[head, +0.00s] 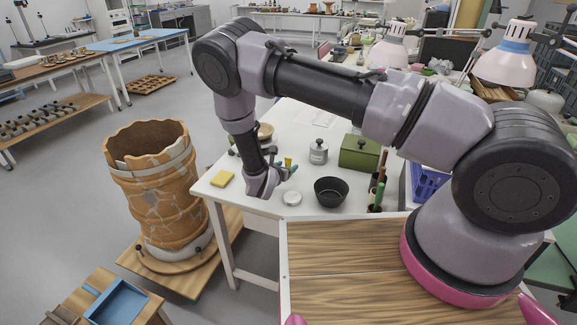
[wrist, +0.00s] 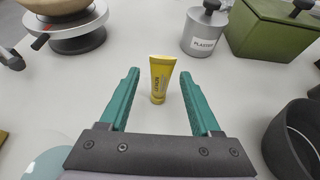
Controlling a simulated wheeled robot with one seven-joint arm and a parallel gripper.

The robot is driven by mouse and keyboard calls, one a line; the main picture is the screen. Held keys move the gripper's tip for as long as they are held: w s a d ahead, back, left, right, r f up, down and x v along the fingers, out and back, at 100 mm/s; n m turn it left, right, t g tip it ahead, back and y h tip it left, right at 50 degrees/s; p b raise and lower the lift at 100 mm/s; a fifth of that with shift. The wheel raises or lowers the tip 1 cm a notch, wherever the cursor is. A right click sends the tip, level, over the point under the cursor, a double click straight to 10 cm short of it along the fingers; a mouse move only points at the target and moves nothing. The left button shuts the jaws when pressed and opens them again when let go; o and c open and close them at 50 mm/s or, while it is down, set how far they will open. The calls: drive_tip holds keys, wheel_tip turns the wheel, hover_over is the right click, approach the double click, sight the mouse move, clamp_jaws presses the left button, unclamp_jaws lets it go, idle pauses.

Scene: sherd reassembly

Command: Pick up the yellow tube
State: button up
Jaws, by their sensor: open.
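My gripper (wrist: 160,88) is open, with a green finger on each side of the tube in the picture. The tube appears just beyond or between the fingertips, and I see no contact. In the head view my gripper (head: 280,172) is low over the table, partly hidden by its own wrist.
A grey plaster canister (wrist: 204,28) and a green box (wrist: 270,30) stand behind the tube. A black bowl (wrist: 294,140) is to the right, and a scale with a bowl (wrist: 72,26) is at left. A yellow sponge (head: 222,179) lies near the table's left edge.

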drive_tip(key=shift+x, duration=0.85)
drive_tip(key=shift+c, duration=0.3)
clamp_jaws()
wheel_tip(320, 180, up, 10)
